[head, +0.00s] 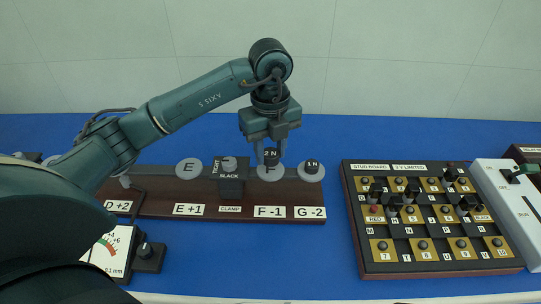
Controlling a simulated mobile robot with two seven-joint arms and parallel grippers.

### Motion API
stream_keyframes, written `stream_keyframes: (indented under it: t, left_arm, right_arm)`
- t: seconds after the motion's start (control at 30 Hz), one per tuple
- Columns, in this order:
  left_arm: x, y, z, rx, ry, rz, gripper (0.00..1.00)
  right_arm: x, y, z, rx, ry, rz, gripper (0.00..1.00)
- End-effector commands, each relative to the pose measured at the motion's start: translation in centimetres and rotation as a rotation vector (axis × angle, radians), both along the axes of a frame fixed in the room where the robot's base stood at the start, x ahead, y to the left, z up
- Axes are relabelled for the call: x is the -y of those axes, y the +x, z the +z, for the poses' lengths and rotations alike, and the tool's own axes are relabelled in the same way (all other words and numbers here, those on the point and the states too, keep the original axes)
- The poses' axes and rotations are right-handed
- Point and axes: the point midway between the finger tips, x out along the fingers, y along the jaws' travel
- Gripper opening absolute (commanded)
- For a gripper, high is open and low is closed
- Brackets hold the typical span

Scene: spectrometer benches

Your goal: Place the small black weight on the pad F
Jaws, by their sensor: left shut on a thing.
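My left gripper (270,152) points straight down over pad F (268,176), the round grey disc above the F -1 label. It is shut on a black weight marked 2 N (271,159), which stands upright at the pad; I cannot tell if its base touches the pad. A smaller-looking black weight marked 1 N (312,167) stands on the grey pad G (312,177), just to the right. My right gripper is not in view.
Left of pad F, a black clamp block (230,185) stands on the wooden base (155,205), with pad E (188,168) beyond it. A stud board (432,220) with plugs and a white switch box (510,190) are at right. Blue bench is clear between them.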

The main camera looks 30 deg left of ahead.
Motion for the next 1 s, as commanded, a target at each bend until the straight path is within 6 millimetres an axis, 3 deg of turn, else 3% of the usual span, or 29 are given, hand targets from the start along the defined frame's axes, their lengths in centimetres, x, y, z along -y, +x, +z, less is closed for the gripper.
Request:
stream_keyframes:
  t: [0.13,0.5,0.53,0.77,1.0]
  left_arm:
    - [-0.1,0.0,-2.0,-0.003,0.001,0.001,0.06]
    - [0.0,0.0,-2.7,0.001,0.001,0.000,0.06]
    - [0.0,0.0,-2.7,0.000,0.001,0.000,0.35]
    - [0.0,0.0,-2.6,-0.001,0.001,0.000,0.54]
    - [0.0,0.0,-2.5,-0.001,0.001,0.000,0.55]
  right_arm:
    - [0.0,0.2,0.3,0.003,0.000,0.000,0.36]
    - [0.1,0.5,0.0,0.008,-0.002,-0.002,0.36]
    - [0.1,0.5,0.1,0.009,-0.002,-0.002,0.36]
    - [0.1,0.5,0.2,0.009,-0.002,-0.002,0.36]
    - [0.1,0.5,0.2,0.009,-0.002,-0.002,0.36]
